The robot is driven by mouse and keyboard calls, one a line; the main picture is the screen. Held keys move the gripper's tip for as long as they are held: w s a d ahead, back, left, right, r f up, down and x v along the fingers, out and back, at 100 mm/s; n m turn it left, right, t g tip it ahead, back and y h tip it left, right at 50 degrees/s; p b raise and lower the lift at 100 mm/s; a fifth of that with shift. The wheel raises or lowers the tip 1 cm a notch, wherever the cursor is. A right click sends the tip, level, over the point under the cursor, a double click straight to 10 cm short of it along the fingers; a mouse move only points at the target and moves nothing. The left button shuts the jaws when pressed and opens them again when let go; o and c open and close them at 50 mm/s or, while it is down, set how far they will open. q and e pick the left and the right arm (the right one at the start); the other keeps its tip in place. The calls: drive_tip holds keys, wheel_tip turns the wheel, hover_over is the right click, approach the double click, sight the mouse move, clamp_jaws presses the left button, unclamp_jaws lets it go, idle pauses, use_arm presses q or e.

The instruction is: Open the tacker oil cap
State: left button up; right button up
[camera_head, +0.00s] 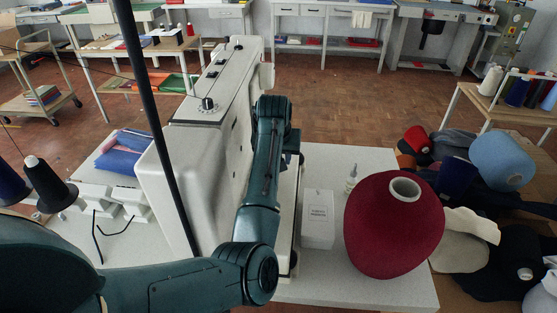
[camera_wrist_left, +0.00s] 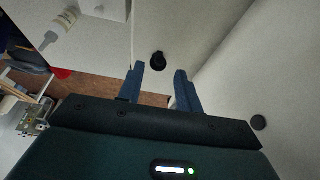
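The tacker (camera_head: 210,90) is the tall pale-grey machine on the white table in the head view. In the left wrist view, a small round black cap (camera_wrist_left: 158,60) sits on a pale surface of the machine. My left gripper (camera_wrist_left: 159,72) is open and empty, with two blue fingers. The cap appears between and just beyond its fingertips; I cannot tell whether they touch it. In the head view my left arm lies along the machine's right side and hides the cap and the fingers. My right gripper is in neither view.
A white labelled box (camera_head: 318,220), a small oil bottle (camera_head: 350,178) and a large dark-red cone (camera_head: 395,225) stand right of the machine. A black pole (camera_head: 150,100) rises at its left.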

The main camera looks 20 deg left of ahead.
use_arm(q)
drive_tip(key=shift+x, duration=1.55)
drive_tip(key=shift+r, duration=0.1)
clamp_jaws()
